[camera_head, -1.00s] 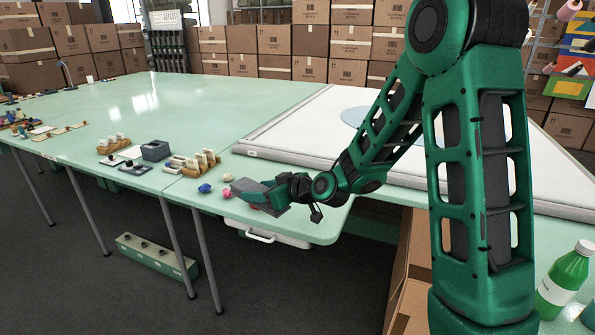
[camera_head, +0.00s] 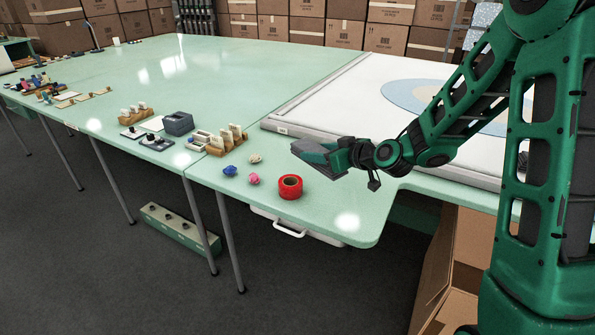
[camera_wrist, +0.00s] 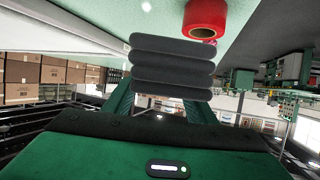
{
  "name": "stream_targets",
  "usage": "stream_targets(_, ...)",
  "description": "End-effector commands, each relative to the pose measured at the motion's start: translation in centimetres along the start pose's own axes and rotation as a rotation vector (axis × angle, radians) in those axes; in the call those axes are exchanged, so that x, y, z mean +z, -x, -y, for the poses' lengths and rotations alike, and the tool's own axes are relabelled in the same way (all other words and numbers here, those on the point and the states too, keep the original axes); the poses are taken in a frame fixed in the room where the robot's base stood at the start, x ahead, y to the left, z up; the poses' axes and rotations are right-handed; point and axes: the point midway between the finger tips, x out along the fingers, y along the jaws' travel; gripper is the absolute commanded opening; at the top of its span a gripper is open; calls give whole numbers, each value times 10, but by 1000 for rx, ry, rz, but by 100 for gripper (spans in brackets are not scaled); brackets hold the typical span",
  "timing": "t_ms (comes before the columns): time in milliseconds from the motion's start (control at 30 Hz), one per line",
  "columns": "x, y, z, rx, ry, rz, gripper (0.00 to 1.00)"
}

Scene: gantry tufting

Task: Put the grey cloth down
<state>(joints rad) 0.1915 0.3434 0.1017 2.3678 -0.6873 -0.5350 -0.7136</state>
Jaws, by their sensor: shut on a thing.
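The grey cloth (camera_wrist: 172,67) is a folded stack of thick, dark layers, held between the green fingers of my gripper (camera_wrist: 165,102) in the wrist view. In the head view my gripper (camera_head: 330,158) is shut on the cloth (camera_head: 311,152), which looks small and partly covered by the fingers. The cloth appears to be held above the pale green table (camera_head: 330,215), near the white frame's corner and up and right of the red tape roll (camera_head: 290,187). The exact height is hard to tell. The tape roll also shows just beyond the cloth in the wrist view (camera_wrist: 205,18).
Blue (camera_head: 230,171), pink (camera_head: 254,179) and beige (camera_head: 255,158) small lumps lie left of the tape. A wooden card holder (camera_head: 226,142) and a grey box (camera_head: 178,123) stand farther left. The white framed panel (camera_head: 350,100) lies behind. The table's front right corner is clear.

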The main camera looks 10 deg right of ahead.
Motion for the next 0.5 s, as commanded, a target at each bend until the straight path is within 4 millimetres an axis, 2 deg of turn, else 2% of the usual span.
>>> stream_targets(167, 12, -7, -25, 5, -5, 2, 26)
stream_targets(500, 45, -33, -90, 6, -4, 1, 26)
